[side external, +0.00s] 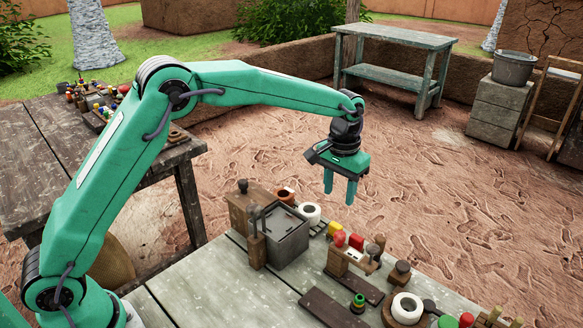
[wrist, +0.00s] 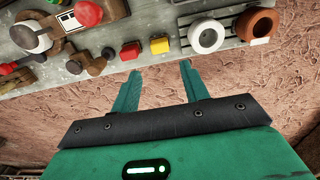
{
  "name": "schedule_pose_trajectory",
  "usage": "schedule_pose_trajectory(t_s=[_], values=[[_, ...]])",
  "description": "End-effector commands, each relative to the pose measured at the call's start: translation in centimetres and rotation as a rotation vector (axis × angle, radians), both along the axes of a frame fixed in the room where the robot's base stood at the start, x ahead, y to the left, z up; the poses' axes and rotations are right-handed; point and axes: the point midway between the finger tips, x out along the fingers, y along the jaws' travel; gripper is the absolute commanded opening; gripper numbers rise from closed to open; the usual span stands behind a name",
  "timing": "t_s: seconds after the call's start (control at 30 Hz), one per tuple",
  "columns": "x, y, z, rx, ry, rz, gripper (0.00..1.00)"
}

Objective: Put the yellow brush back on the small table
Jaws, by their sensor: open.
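I cannot pick out a yellow brush for certain. A small yellow piece (wrist: 159,46) lies near the bench edge in the wrist view; a yellow piece (side external: 335,227) also shows by red ones in the side view. My gripper (side external: 339,192) is open and empty, pointing down, above the bench's far edge and the bare ground. In the wrist view its fingertips (wrist: 160,72) are apart, with the yellow piece seen just past them. A small weathered green table (side external: 395,36) stands at the back, its top bare.
The grey workbench (side external: 225,279) holds a lidded box (side external: 287,237), a white ring (side external: 407,307), a red-brown ring (wrist: 262,22) and several small pieces. A dark wooden table (side external: 30,135) with bottles stands left. A bucket (side external: 514,67) sits on crates at right.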

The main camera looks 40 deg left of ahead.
Motion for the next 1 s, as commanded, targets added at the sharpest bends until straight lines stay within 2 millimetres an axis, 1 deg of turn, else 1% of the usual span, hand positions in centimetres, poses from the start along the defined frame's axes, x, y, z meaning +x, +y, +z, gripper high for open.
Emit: schedule_pose_trajectory(t_s=[0.13,0.73,0.87,1.0], values=[[0.0,0.0,0.4,0.000,0.001,0.000,0.45],[-0.1,0.1,0.6,-0.001,-0.002,0.000,0.45],[-0.6,0.6,1.6,-0.004,-0.015,0.001,0.45],[-1.7,1.5,3.5,-0.009,-0.039,0.002,0.45]])
